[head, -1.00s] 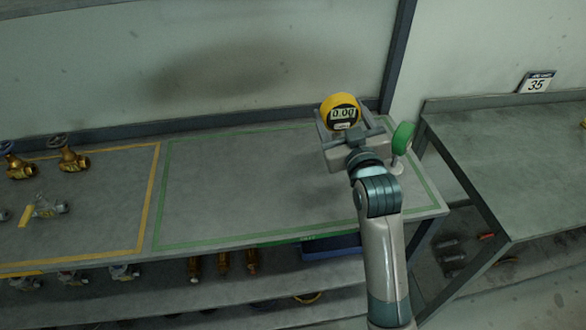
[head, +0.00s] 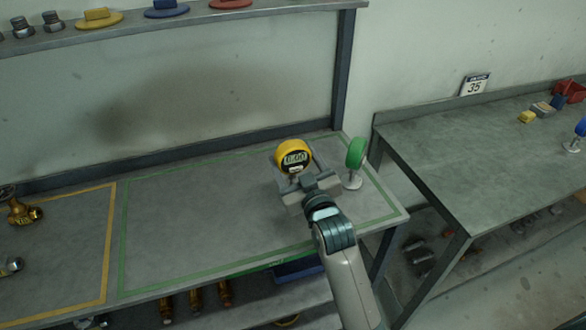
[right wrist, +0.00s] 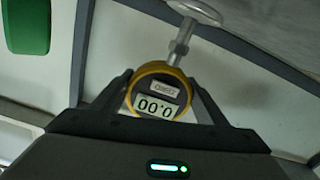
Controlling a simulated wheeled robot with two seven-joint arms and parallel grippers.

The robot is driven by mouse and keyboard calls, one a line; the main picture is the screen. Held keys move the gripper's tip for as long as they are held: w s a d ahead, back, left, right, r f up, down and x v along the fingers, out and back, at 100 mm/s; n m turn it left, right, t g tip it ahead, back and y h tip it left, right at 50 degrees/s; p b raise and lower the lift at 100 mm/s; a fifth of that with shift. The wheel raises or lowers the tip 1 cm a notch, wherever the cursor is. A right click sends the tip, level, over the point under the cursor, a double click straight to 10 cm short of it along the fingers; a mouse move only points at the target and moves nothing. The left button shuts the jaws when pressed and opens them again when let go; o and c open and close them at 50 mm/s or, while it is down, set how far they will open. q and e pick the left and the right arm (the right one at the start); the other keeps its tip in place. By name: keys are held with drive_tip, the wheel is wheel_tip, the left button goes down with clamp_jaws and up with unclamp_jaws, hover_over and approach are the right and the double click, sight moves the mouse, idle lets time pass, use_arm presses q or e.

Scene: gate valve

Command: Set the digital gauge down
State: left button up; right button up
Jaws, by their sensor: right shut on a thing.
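The gauge looks upright. In the right wrist view the gauge (right wrist: 160,92) sits between the dark fingers (right wrist: 160,105), with a metal stem and a pale round foot (right wrist: 195,10) beyond it. In the head view my gripper hides the foot, so I cannot tell whether it touches the bench. My left gripper is out of view.
A green-headed gauge on a pale foot (head: 355,153) stands close to the right. The green-outlined area (head: 200,225) is clear to the left. Brass valves (head: 20,208) lie in the yellow-outlined area. A second bench (head: 450,165) stands right, across a gap.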

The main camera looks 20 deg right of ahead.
sight(295, 173)
wheel_tip(295, 173, down, 3)
drive_tip(key=shift+r+p, duration=0.15)
drive_tip(key=shift+p, duration=0.15)
drive_tip(key=shift+f, duration=0.35)
drive_tip(key=shift+f, duration=0.2)
drive_tip(key=o, duration=1.4)
drive_tip(key=shift+c, duration=0.2)
